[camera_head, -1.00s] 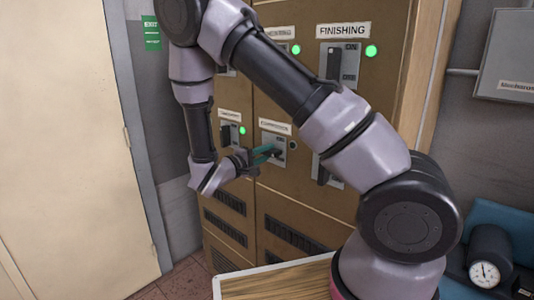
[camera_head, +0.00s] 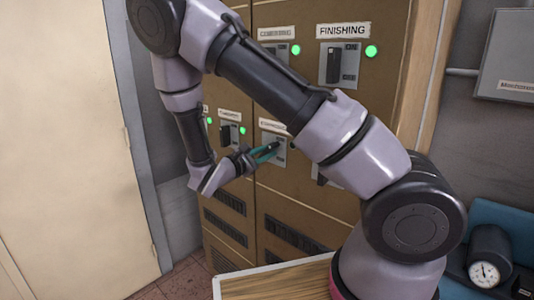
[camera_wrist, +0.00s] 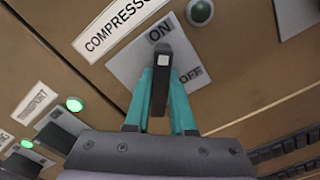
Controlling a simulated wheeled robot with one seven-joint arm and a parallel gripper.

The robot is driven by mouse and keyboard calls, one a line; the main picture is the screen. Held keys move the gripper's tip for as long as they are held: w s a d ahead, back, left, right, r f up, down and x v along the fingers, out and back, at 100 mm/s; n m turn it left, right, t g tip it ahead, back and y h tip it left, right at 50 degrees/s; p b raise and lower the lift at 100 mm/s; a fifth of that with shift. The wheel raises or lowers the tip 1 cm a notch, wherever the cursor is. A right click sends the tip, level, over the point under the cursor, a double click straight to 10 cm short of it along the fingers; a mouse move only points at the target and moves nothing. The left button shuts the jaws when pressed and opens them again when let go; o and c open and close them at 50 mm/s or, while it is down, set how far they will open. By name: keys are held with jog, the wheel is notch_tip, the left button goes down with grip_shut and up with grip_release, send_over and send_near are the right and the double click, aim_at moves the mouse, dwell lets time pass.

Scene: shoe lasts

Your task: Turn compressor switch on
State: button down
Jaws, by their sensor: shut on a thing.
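The compressor switch (camera_wrist: 120,68) is a grey plate on the brown cabinet, marked ON and OFF under a COMPRESSOR label (camera_wrist: 115,22). Its black lever (camera_wrist: 161,62) stands between the teal fingers of my gripper (camera_wrist: 161,92), which are shut on it. In the wrist view the lever's end lies close to the ON mark, with OFF to its lower right. The round lamp (camera_wrist: 200,12) beside the plate is grey and unlit. In the head view my gripper (camera_head: 265,152) is at the switch plate (camera_head: 279,141), and the fingers partly hide the lever.
Other switches on the cabinet (camera_head: 300,205) have lit green lamps, among them the FINISHING switch (camera_head: 343,64) at upper right. A wooden-topped surface (camera_head: 285,281) stands in front. A pressure gauge (camera_head: 484,273) is at lower right. A pale door (camera_head: 60,150) is at left.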

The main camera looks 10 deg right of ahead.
jog(key=n, duration=0.4)
jog(key=shift+n, duration=2.2)
jog(key=c, duration=0.8)
grip_release()
jog(key=shift+o, duration=0.2)
jog(key=v, duration=1.1)
